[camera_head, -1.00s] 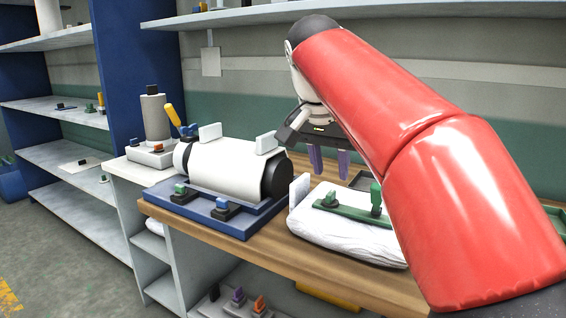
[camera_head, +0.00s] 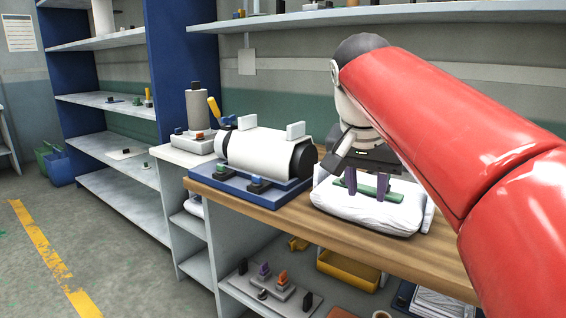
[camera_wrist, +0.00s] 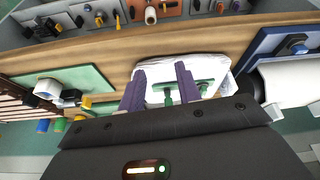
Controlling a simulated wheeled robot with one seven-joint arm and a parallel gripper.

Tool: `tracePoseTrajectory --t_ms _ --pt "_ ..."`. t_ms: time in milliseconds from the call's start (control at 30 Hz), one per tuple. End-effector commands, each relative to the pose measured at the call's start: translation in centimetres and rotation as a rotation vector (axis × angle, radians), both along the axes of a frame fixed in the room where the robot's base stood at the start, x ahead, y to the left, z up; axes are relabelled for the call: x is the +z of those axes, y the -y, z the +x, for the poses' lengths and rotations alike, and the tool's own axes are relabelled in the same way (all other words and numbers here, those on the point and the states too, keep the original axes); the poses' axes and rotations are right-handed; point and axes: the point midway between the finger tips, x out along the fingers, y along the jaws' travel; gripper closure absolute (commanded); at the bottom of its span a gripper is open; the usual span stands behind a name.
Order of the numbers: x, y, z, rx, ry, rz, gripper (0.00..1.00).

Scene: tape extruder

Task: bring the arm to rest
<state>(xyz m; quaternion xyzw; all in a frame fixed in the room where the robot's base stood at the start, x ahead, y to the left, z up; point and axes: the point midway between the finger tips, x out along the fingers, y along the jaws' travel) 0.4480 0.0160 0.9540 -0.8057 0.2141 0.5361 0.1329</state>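My gripper (camera_head: 367,188) hangs at the end of my red arm, with its two purple fingers apart. In the head view the fingers overlap a white bag-like bundle (camera_head: 340,207) on the wooden bench. A green bar (camera_head: 370,183) lies on the bundle, partly hidden by the fingers. In the wrist view the gripper (camera_wrist: 160,85) shows a clear gap between its fingers, and the green bar (camera_wrist: 203,85) lies beyond them on the white bundle (camera_wrist: 215,66). Nothing is seen held. Height above the bundle is hard to tell.
A white cylindrical machine (camera_head: 262,148) on a blue base (camera_head: 238,190) stands left of the bundle on the wooden bench (camera_head: 300,222). A green mat (camera_wrist: 85,82) shows in the wrist view. Shelves (camera_head: 105,150) stand at the left, with open floor (camera_head: 110,240) before them.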

Motion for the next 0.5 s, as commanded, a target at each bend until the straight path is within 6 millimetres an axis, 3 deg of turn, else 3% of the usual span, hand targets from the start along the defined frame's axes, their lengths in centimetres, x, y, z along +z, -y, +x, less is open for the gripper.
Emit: tracePoseTrajectory --t_ms 267,367,500 --pt "-4.0 0.5 -4.1 0.142 0.005 -0.013 0.66" --pt "-6.7 0.8 -6.5 0.216 0.013 -0.015 0.66" --pt "-12.2 1.3 -10.8 0.339 0.037 -0.013 0.66"
